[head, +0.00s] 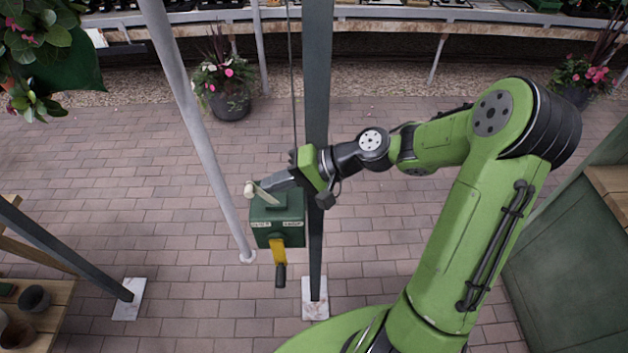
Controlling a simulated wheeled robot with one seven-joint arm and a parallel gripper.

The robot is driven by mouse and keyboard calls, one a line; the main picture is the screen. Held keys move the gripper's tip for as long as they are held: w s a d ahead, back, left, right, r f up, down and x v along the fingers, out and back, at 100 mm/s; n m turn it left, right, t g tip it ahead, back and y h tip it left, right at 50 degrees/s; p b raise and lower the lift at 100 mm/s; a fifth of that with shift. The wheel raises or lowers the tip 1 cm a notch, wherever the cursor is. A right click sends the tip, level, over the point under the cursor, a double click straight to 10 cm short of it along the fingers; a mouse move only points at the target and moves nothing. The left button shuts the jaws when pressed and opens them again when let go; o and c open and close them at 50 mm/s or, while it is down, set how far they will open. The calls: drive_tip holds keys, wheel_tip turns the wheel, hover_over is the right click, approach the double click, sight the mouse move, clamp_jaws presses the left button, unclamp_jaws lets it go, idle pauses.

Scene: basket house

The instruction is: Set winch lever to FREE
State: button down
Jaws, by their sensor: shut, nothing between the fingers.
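The winch is a dark green box (265,236) on the dark grey upright post. A lever with a pale, cream-coloured knob (249,188) rises from its top and leans to the left. Two small pale labels sit on the upper front of the box, one left and one right; their words are too small to read surely. My gripper (266,186) is shut and empty, just right of the lever above the box. I cannot tell whether it touches the lever. The gripper hides part of the box top.
A yellow crank (279,252) with a black grip hangs from the winch front. The dark post (318,60) and a cable rise behind my wrist. A slanted pale pole (190,110) stands to the left. Flower pots (230,105) stand farther back. The brick floor at left is largely clear.

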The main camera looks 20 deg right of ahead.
drive_tip(key=shift+w+a+r+h, duration=0.1)
drive_tip(key=shift+a+r+h, duration=0.05)
drive_tip(key=shift+a+h, duration=0.2)
drive_tip(key=shift+w+a+f+p, duration=0.15)
drive_tip(key=shift+a+p, duration=0.05)
drive_tip(key=shift+a, duration=0.3)
drive_tip(key=shift+w+a+f+p, duration=0.1)
drive_tip(key=shift+w+a+p, duration=0.05)
drive_tip(key=shift+a, duration=0.35)
